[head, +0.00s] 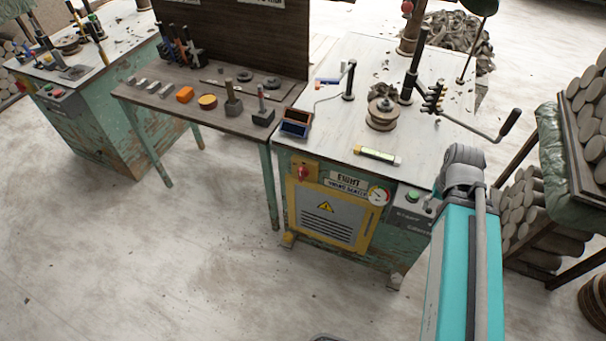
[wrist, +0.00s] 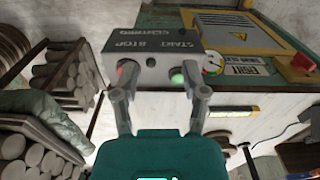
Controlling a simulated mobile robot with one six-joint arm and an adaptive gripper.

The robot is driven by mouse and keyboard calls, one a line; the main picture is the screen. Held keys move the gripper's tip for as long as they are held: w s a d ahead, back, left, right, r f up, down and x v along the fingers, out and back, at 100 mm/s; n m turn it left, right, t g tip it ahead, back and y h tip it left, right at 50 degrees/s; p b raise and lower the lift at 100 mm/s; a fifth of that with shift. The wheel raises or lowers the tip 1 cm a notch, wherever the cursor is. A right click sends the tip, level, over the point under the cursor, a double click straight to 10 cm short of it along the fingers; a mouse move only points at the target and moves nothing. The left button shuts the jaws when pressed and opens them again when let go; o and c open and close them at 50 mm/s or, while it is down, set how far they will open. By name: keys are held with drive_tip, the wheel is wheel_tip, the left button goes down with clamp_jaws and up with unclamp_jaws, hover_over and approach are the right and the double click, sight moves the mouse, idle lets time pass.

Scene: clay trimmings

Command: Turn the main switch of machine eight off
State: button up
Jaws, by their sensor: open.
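Machine eight (head: 390,255) is a worn green cabinet with a pale top, labelled EIGHT. Its main switch (head: 302,173) is a red knob on a yellow plate at the upper left of the front. It also shows at the right edge of the wrist view (wrist: 303,62). I cannot tell which way the knob is turned. My gripper (wrist: 160,92) is open and empty in the wrist view, away from the switch. Its fingers appear before a grey START/STOP box (wrist: 152,62); contact is unclear. My arm hides the gripper in the head view.
The START/STOP box (head: 412,200) has a green button and sits at the front right. A workbench (head: 225,122) with tools stands left. Log racks (head: 520,200) stand right. The floor before the machine is clear.

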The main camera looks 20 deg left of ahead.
drive_tip(key=shift+a, duration=0.1)
drive_tip(key=t+h+b, duration=0.1)
drive_tip(key=t+b, duration=1.3)
drive_tip(key=b, duration=1.6)
approach(300, 177)
drive_tip(key=s+r, duration=0.2)
drive_tip(key=shift+s+a+f+m, duration=0.1)
drive_tip(key=shift+s+f+m, duration=0.1)
drive_tip(key=shift+m, duration=0.2)
drive_tip(key=shift+w+g, duration=0.15)
drive_tip(key=shift+g, duration=0.15)
drive_tip(key=b+x, duration=0.5)
drive_tip(key=x, duration=0.8)
drive_tip(key=shift+w+f+b, duration=0.15)
drive_tip(key=shift+w+b, duration=0.1)
drive_tip(key=shift+b, duration=0.1)
